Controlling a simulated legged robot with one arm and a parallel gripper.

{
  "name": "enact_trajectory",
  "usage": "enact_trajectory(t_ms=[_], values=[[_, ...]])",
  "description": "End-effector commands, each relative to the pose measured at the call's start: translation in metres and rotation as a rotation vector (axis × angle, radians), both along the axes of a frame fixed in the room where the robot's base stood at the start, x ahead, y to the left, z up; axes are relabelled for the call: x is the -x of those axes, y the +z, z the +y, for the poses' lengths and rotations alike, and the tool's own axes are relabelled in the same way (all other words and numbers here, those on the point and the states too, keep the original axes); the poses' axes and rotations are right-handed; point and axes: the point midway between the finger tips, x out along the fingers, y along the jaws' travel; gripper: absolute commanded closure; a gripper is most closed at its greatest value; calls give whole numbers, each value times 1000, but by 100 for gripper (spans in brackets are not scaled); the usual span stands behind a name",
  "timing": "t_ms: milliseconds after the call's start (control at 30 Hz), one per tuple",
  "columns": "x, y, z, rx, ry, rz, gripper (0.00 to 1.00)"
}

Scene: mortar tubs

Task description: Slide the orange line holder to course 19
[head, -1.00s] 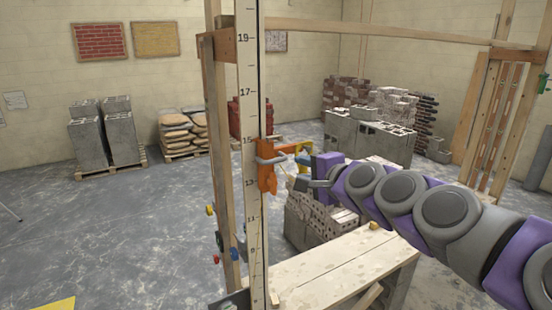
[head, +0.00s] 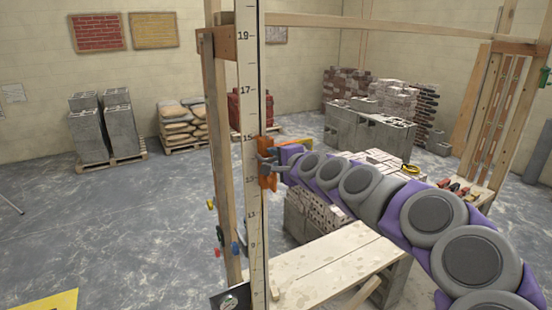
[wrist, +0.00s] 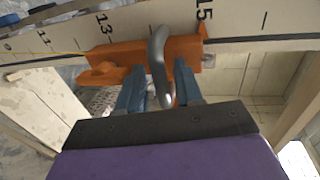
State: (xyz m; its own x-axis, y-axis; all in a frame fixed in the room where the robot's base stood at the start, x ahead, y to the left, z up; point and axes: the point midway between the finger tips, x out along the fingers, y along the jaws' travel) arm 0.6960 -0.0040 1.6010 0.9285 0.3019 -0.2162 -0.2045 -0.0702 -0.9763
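The orange line holder (head: 264,176) sits on the upright numbered pole (head: 252,110), its top just below the 15 mark. In the wrist view the holder (wrist: 125,58) spans from about 13 to 15, with a curved grey handle (wrist: 157,62) standing out from it. My gripper (head: 273,163) is at the holder, coming from the right. In the wrist view its two blue fingers (wrist: 158,88) are apart, one on each side of the handle, with gaps showing. Whether the fingertips touch the orange body cannot be told. Mark 19 (head: 243,36) is near the pole's top.
A wooden post (head: 224,150) stands just left of the pole, with small coloured items low on it. A plank bench (head: 335,265) and stacked bricks (head: 315,212) are below my arm. A wooden crossbar (head: 390,27) runs right near the top.

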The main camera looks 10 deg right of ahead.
Motion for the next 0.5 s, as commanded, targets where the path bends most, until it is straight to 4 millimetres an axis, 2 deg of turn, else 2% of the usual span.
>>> enact_trajectory(t_ms=[200,500], values=[[0,0,0,1,0,0,65],[0,0,0,0,0,0,94]])
